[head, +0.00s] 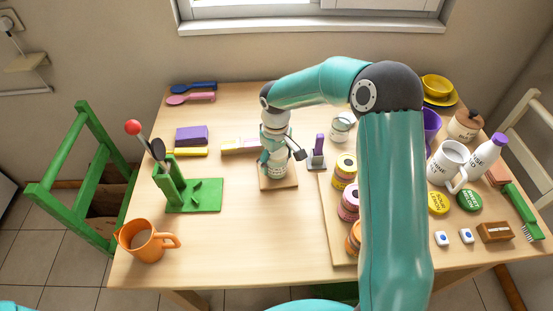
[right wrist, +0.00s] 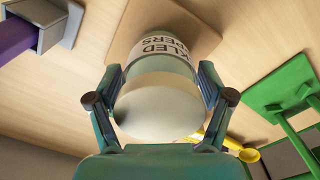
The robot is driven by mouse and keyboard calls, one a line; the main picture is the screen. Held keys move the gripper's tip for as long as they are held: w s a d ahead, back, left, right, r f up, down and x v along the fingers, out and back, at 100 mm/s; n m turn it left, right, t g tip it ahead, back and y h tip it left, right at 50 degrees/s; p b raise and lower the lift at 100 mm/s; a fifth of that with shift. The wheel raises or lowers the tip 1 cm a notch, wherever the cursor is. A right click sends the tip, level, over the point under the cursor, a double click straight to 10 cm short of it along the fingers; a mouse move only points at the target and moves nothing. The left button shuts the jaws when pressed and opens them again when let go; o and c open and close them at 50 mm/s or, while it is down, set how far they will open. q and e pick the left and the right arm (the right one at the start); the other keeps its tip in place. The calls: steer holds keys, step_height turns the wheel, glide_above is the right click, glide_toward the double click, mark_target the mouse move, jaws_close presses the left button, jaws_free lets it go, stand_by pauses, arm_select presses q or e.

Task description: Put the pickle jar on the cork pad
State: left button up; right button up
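The pad also shows under the jar in the right wrist view (right wrist: 126,28). My right gripper (head: 277,160) points down over the jar. In the right wrist view its fingers lie along both sides of the jar and appear to touch it. In the head view the gripper hides most of the jar. My left gripper is not in view.
A purple-handled grey tool (head: 317,155) stands just right of the pad. A green utensil stand (head: 195,195) and orange mug (head: 147,241) are left.

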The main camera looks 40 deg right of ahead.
steer(key=shift+o, duration=0.4)
steer(key=shift+r, duration=0.15)
steer(key=shift+r, duration=0.3)
step_height(320, 180, up, 11)
steer(key=shift+r, duration=0.15)
